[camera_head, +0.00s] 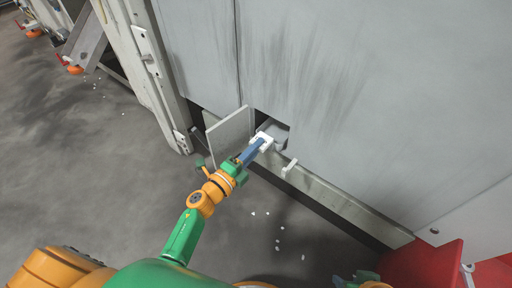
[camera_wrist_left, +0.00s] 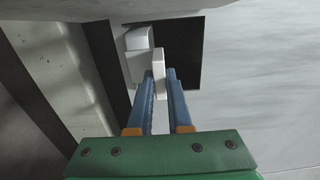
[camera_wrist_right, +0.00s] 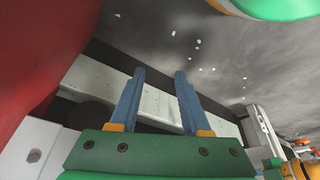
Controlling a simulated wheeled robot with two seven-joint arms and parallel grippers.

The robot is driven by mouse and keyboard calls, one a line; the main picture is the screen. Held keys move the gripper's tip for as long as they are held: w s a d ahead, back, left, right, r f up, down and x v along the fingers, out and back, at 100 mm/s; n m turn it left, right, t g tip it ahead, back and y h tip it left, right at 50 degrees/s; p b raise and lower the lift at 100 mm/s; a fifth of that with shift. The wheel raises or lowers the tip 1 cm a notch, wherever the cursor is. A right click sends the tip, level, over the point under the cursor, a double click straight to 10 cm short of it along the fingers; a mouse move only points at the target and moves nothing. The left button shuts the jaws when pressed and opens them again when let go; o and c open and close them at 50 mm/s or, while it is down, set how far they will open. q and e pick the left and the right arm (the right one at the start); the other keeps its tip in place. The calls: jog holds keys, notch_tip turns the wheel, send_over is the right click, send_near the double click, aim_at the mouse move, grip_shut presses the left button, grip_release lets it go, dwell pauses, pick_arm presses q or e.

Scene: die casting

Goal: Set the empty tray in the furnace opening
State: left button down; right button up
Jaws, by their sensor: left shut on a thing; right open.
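The tray (camera_head: 279,134) is a pale grey box at the furnace opening (camera_head: 262,116), seemingly partly inside it. My left gripper (camera_head: 264,140) is shut on a white handle-like part of the tray. In the left wrist view, the blue fingers close around this white piece (camera_wrist_left: 159,62), with the pale tray body (camera_wrist_left: 138,62) beside it and the dark opening (camera_wrist_left: 180,52) behind. The tray's inside cannot be made out. My right gripper (camera_wrist_right: 159,88) is open and empty, low near the furnace's base.
A flat grey door (camera_head: 229,136) stands swung out at the left of the opening. A ledge (camera_head: 340,198) runs along the furnace foot, with a small white bracket (camera_head: 289,165) near the opening. A red block (camera_head: 425,265) is at lower right. White bits lie on the floor.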

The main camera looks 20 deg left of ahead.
jog(key=shift+w, duration=0.2)
pick_arm(q)
jog(key=c, duration=0.8)
grip_release()
jog(key=shift+c, duration=0.2)
pick_arm(e)
jog(key=shift+w+a+r, duration=0.1)
jog(key=shift+w, duration=0.05)
